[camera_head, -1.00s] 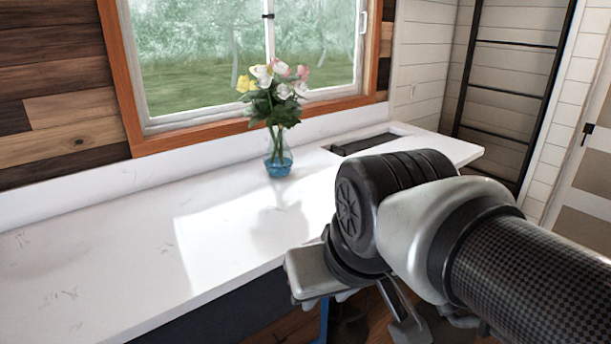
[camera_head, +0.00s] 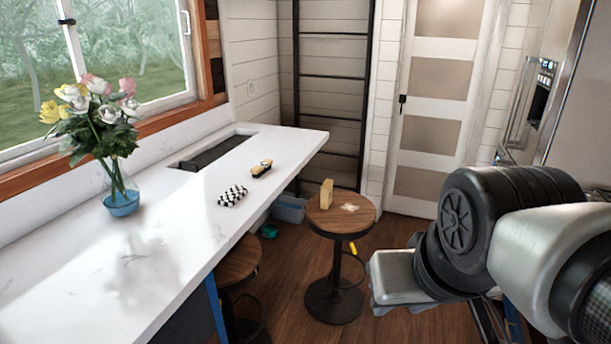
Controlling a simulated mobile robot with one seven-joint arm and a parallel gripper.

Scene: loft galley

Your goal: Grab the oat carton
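I see no thing that I can surely tell is the oat carton. A small upright tan, box-like item (camera_head: 326,194) stands on the round wooden stool (camera_head: 322,219); it is too small to read, so I cannot tell whether it is the carton. My gripper (camera_head: 398,280) is at the lower right, in front of and to the right of the stool. Its fingers are not clear, so I cannot tell whether it is open or shut.
A white counter (camera_head: 165,245) with a flower vase (camera_head: 121,204), a checkered item (camera_head: 232,196) and a yellow-and-dark item (camera_head: 261,169) runs along the left. A second stool (camera_head: 238,262) stands by it. Wooden floor shows between the far stool and the door (camera_head: 437,110).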

